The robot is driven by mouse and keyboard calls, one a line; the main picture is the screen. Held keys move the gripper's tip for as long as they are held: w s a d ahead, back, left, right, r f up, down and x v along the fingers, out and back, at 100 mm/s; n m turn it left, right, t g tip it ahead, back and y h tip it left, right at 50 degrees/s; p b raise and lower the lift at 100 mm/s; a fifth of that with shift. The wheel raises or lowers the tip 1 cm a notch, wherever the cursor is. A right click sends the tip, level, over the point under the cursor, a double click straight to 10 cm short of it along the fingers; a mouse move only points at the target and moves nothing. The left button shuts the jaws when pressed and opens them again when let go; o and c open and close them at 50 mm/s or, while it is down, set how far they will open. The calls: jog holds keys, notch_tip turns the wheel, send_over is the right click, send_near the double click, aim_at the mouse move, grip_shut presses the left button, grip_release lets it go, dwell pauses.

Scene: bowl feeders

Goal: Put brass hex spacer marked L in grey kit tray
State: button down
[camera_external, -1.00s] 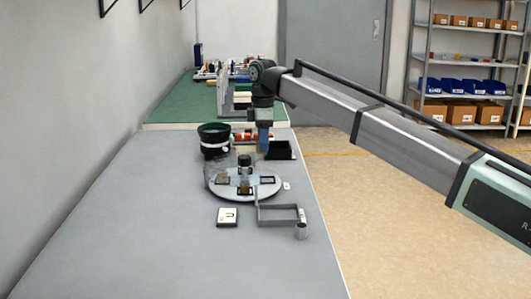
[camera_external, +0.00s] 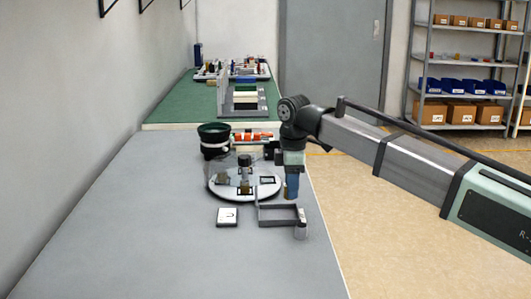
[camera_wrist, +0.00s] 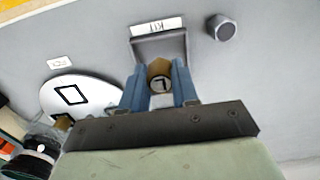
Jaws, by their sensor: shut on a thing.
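My gripper (camera_external: 291,196) is shut on a brass hex spacer (camera_wrist: 160,70), whose end face with a dark L shows between the blue fingers in the wrist view. The spacer is hard to make out in the external view. The grey kit tray (camera_external: 278,207) lies on the table, and the fingers are above its far right side. In the wrist view the tray (camera_wrist: 172,46) lies just beyond the spacer, with a white KIT label on its edge. The fingers and spacer hide part of the tray.
A round turntable (camera_external: 217,192) with dark-framed pads stands left of the gripper. A black bowl feeder (camera_external: 214,141) is behind it. A white marked tile (camera_external: 228,217) lies left of the tray.

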aim_at(291, 216)
jog(key=shift+f, duration=2.6)
jog(key=shift+f, duration=0.15)
jog(key=c, duration=0.8)
grip_release()
jog(key=shift+c, duration=0.2)
notch_tip(291, 216, up, 12)
jog(key=shift+r, duration=0.15)
